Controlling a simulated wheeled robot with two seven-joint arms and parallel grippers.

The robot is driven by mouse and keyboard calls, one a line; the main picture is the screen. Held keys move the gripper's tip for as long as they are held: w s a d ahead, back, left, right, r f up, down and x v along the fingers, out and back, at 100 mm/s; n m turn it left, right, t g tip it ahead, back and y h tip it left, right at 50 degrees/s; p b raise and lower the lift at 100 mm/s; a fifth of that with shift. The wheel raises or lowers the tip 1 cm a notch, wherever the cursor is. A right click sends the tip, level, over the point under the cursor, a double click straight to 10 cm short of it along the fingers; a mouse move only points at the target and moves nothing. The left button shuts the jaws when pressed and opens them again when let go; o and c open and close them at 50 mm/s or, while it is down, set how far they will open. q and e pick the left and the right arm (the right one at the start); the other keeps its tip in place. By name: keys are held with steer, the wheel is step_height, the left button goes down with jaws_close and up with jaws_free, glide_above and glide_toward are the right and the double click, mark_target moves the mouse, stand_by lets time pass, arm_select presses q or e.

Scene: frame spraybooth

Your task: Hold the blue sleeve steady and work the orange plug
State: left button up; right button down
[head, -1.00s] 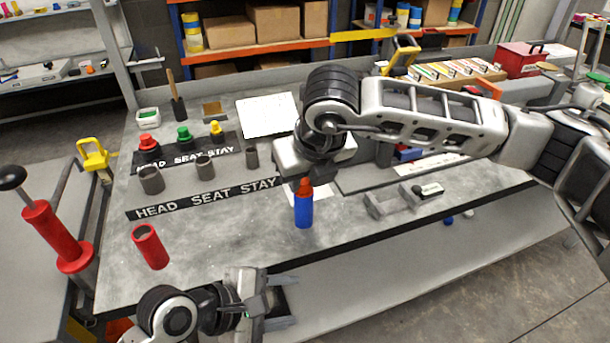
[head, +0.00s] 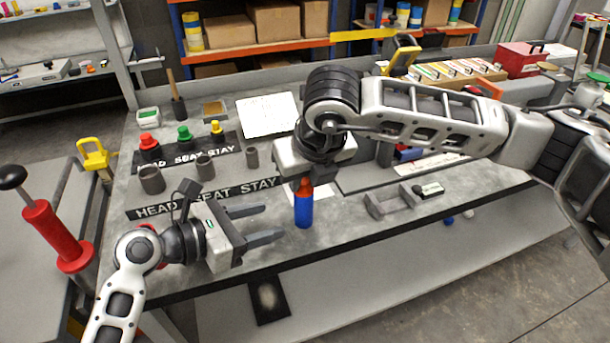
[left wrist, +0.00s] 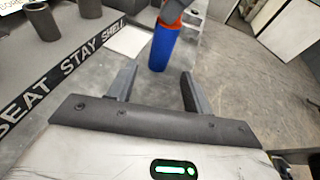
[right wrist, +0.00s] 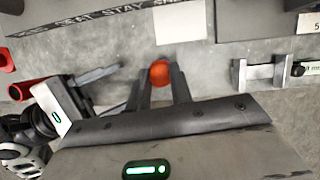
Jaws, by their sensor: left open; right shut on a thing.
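The blue sleeve (head: 304,212) stands upright on the grey bench, with the orange plug (head: 305,187) in its top. The sleeve also shows ahead of the fingers in the left wrist view (left wrist: 163,48). My right gripper (head: 306,178) comes from above and is shut on the orange plug, whose top shows between its fingertips in the right wrist view (right wrist: 160,73). My left gripper (head: 275,222) is open and level, low over the bench just left of the sleeve. Its fingers point at the sleeve and appear short of it.
A red cylinder (right wrist: 28,88) lies behind my left gripper. Grey sleeves (head: 205,168) and coloured plugs (head: 183,134) stand at the back left near the labelled strips. A grey cradle (head: 388,203) sits to the right. The bench front edge is close.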

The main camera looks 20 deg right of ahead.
mark_target(296, 213)
arm_select(q)
steer(key=x, duration=0.8)
steer(key=shift+d, duration=0.2)
steer(key=shift+f, duration=0.1)
steer(key=c, duration=0.7)
arm_select(e)
steer(key=c, duration=2)
jaws_free()
jaws_close()
arm_select(q)
steer(key=shift+a, duration=0.1)
arm_select(e)
steer(key=shift+r, duration=0.65)
